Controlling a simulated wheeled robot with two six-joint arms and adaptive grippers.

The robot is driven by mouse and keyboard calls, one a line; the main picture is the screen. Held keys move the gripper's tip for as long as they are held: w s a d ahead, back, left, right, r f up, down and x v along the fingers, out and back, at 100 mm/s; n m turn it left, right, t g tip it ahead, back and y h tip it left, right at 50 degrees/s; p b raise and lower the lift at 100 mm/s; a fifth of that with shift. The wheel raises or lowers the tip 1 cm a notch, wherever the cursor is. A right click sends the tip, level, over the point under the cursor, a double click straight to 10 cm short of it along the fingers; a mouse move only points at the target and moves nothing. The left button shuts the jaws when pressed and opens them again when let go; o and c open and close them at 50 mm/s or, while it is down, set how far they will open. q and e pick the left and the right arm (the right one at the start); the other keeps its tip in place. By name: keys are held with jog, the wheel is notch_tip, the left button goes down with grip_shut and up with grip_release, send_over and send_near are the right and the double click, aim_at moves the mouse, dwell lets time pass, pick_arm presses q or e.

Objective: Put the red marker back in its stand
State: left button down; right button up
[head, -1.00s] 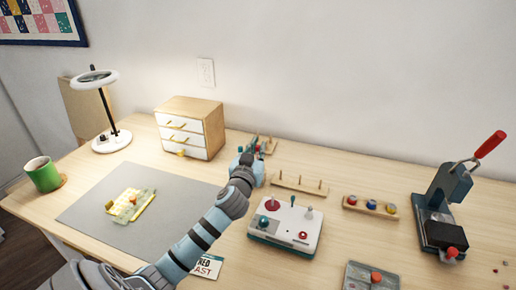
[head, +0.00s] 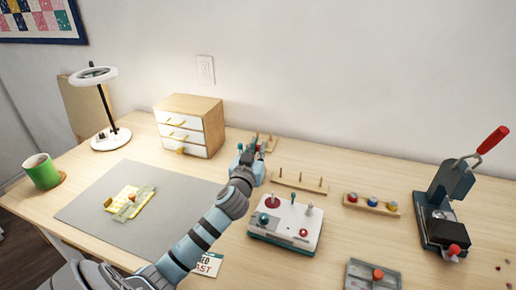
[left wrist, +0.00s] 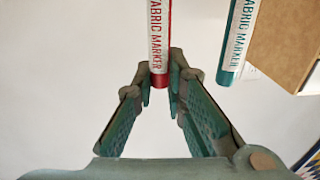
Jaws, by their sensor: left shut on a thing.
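My left gripper (head: 251,153) is at the back of the desk, right of the small drawer cabinet. In the left wrist view its fingertips (left wrist: 160,83) are closed around the red marker (left wrist: 160,35), at the marker's dark red end. A teal fabric marker (left wrist: 238,40) shows to the right of it, apart from the fingers. The wooden stand (head: 272,143) is partly hidden behind my gripper in the head view. I cannot tell whether the red marker touches the stand. My right gripper is not in view.
The drawer cabinet (head: 190,125) stands close on the left of my gripper. A pegged wooden rack (head: 300,182) and a control box (head: 285,225) with knobs are near on the right. A grey mat (head: 95,215) lies at the left front. A red-handled press (head: 445,215) stands far right.

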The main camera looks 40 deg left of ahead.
pick_arm(q)
jog(key=c, duration=1.6)
grip_release()
jog(key=shift+o, duration=0.2)
jog(key=v, duration=1.2)
